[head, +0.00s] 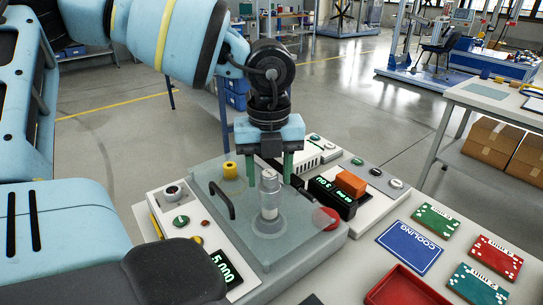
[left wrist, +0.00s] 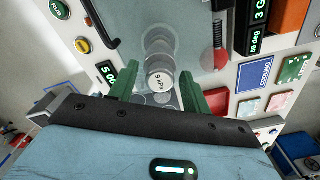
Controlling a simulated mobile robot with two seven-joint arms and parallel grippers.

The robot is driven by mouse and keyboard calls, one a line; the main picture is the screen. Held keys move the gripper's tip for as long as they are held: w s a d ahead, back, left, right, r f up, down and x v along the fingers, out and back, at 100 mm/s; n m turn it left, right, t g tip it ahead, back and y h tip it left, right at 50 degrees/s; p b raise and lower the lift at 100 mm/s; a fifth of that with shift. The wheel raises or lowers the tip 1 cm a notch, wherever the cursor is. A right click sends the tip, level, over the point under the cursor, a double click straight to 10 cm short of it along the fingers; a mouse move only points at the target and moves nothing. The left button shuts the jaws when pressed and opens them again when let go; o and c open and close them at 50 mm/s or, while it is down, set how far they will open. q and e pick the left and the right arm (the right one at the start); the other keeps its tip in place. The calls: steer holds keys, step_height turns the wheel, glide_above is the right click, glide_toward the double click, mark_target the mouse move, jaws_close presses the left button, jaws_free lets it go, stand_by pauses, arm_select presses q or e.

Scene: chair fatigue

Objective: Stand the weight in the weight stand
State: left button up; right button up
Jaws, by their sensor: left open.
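A silver cylindrical weight (head: 269,196) stands upright on a round base on a translucent grey cover or platform (head: 214,190). It also shows in the left wrist view (left wrist: 158,82), with small dark lettering on its top. My left gripper (head: 269,174) points down with its two green fingers apart. The fingertips (left wrist: 156,80) appear on either side of the weight's top, with a gap at each side; I cannot tell their exact height. I cannot clearly make out a separate weight stand. My right gripper is not in view.
A panel with a green display (head: 227,273) lies left of the platform. A black handle (head: 222,200), a yellow knob (head: 230,170) and a red button (head: 326,218) are near the weight. Coloured cards, a blue COOLING card (head: 409,247) and a red tray (head: 402,288) lie at right.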

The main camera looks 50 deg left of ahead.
arm_select(q)
steer(key=shift+r, duration=0.1)
steer(key=c, duration=0.8)
steer(key=shift+c, duration=0.2)
steer(key=shift+r, duration=0.35)
steer(key=shift+r, duration=0.4)
steer(key=shift+r+p, duration=0.35)
steer(key=shift+r, duration=0.3)
steer(key=shift+r, duration=0.35)
steer(key=shift+r, duration=0.1)
